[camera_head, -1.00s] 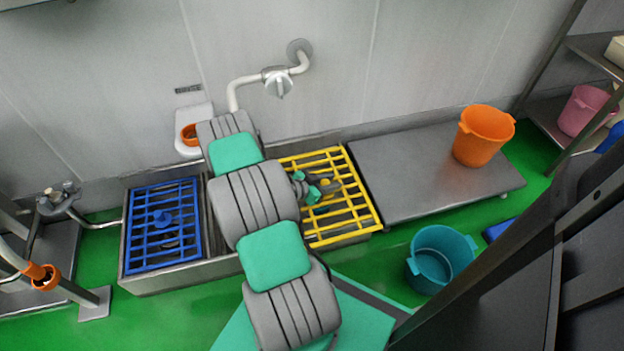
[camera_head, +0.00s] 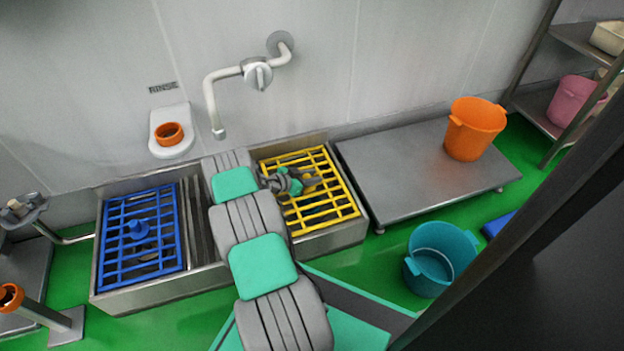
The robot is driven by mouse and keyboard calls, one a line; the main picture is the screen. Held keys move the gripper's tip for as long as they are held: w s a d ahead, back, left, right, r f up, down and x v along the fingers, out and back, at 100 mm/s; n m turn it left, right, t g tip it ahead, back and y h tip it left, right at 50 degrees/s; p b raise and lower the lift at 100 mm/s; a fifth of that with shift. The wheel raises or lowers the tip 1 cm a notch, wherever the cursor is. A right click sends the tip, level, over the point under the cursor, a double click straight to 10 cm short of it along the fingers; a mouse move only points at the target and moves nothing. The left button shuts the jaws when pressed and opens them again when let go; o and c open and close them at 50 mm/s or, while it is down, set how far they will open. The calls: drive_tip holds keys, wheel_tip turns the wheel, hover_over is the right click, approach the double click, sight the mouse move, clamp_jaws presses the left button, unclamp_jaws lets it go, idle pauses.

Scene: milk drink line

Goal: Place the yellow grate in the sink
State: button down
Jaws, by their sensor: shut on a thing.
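The yellow grate (camera_head: 345,184) lies roughly level in the right basin of the steel sink (camera_head: 338,236), with its edges close to the basin walls. My gripper (camera_head: 309,182) is over the middle of the grate, shut on its centre part. The gripper hides that part, and my arm hides the grate's left front area. I cannot tell whether the grate rests on a support or hangs just above it.
A blue grate (camera_head: 140,270) with a knob sits in the left basin. A tap (camera_head: 216,100) hangs over the sink from the wall. An orange bucket (camera_head: 475,128) stands on the steel table (camera_head: 410,180) at right. A teal bucket (camera_head: 440,258) is on the green floor.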

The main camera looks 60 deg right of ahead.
drive_tip(key=c, duration=1.5)
unclamp_jaws()
drive_tip(key=shift+f, duration=0.1)
drive_tip(key=shift+c, duration=0.2)
drive_tip(key=o, duration=0.5)
drive_tip(key=shift+c, duration=0.2)
